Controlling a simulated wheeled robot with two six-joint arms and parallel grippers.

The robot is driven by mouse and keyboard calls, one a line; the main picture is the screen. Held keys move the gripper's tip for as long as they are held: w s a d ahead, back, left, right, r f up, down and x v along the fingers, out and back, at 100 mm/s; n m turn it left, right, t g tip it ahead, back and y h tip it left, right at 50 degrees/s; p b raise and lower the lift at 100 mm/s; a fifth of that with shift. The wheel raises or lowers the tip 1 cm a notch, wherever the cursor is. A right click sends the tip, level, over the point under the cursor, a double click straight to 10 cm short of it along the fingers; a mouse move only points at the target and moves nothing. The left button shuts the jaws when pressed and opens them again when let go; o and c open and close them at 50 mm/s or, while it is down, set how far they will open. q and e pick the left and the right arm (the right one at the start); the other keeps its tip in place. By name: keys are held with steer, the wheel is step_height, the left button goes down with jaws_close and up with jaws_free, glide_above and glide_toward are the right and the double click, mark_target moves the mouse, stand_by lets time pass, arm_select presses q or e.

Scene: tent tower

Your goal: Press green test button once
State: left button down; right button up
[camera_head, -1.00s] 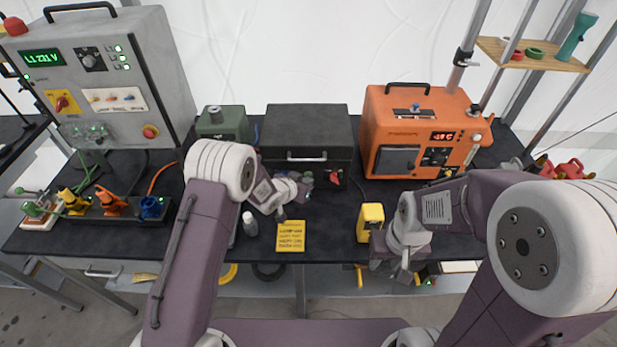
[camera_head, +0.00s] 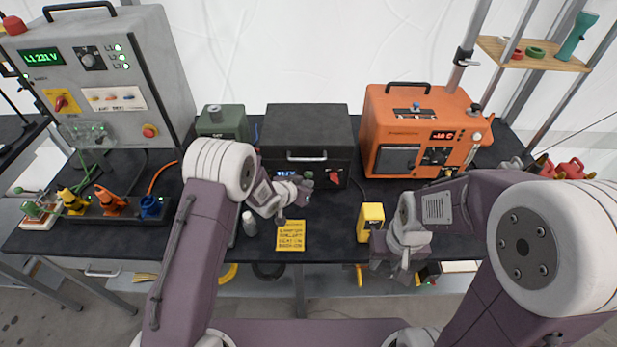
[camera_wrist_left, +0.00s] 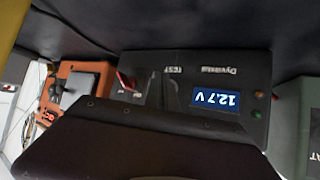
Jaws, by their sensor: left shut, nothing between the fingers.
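The black box (camera_head: 308,122) with a handle stands at the back middle of the bench. In the left wrist view its front (camera_wrist_left: 215,80) appears upside down, with a TEST label (camera_wrist_left: 174,70), a lit blue display (camera_wrist_left: 215,98) reading 12.7 V and a red switch (camera_wrist_left: 126,82). A small green light or button (camera_wrist_left: 256,114) sits near its edge. My left gripper (camera_head: 306,184) is shut and empty close to the box front. Its fingertips (camera_wrist_left: 163,88) cover the area beside the TEST label, so any button there is hidden. My right gripper (camera_head: 400,268) hangs near the front edge; its jaw opening is unclear.
An orange unit (camera_head: 425,105) stands right of the box, and a green case (camera_head: 222,122) left. A yellow block (camera_head: 370,218), a yellow note (camera_head: 291,236) and a small bottle (camera_head: 250,224) lie near the front. A grey panel (camera_head: 115,75) stands at the far left.

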arm_select(q)
steer(key=shift+s+b, duration=0.3)
steer(key=shift+s, duration=2.25)
steer(key=shift+a, duration=0.1)
steer(key=s+a+r+n+g+y, duration=0.2)
steer(key=s+a+y, duration=0.1)
steer(key=s+a, duration=0.45)
steer(key=s+a+r+n+g+y, duration=0.2)
steer(key=s+a+r+n+g, duration=0.1)
steer(key=s+a, duration=0.4)
steer(key=s+a+r+n+g, duration=0.1)
steer(key=s+a+g, duration=0.1)
steer(key=s, duration=0.8)
steer(key=shift+a+r+g, duration=0.25)
steer(key=shift+r+g, duration=0.1)
steer(key=shift+g, duration=0.15)
